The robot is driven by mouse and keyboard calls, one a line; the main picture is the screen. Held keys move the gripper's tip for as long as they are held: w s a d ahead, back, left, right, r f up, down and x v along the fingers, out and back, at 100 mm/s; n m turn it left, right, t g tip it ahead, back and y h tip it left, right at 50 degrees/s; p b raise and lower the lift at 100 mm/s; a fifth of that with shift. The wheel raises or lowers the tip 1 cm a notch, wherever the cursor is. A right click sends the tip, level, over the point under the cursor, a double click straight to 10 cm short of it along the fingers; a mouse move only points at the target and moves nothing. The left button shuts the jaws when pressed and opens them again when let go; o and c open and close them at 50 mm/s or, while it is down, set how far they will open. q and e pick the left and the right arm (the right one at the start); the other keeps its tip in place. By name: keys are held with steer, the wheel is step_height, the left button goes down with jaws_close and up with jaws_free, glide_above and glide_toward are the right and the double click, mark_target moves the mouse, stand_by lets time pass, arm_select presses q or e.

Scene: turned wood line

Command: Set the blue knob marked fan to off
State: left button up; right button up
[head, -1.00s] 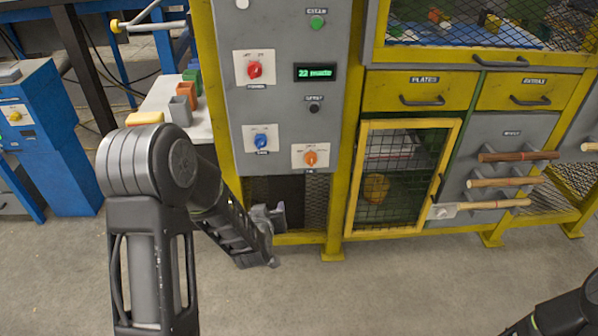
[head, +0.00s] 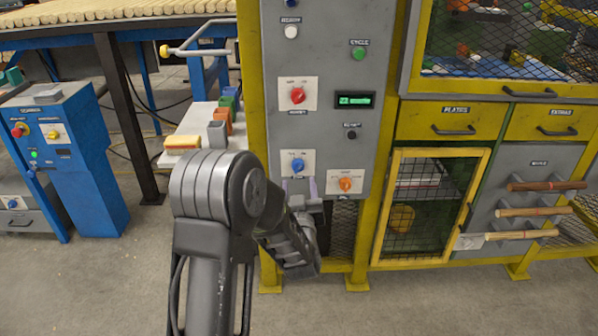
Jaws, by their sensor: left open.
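The blue knob (head: 297,166) sits on a white plate, low on the grey control panel (head: 328,60). Its label is too small to read or covered, and I cannot make out its pointer's exact setting. My left gripper (head: 299,188) is open just below this knob, its fingers pointing up toward the plate and spread to either side. The gripper covers the plate's lower edge. I cannot tell how far the fingers are from the panel, and the knob is not between them in the picture. My right gripper is out of view.
An orange knob (head: 345,184) is close on the right, and a red knob (head: 297,96) is above. A black button (head: 351,135) and a small green display (head: 355,100) are nearby. A blue machine (head: 65,150) stands at left. The floor in front is clear.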

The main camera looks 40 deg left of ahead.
mark_target(298, 170)
arm_select(q)
steer(key=x, duration=0.7)
steer(key=shift+w+a+b, duration=0.2)
steer(key=shift+b, duration=0.15)
steer(key=shift+c, duration=0.4)
jaws_close()
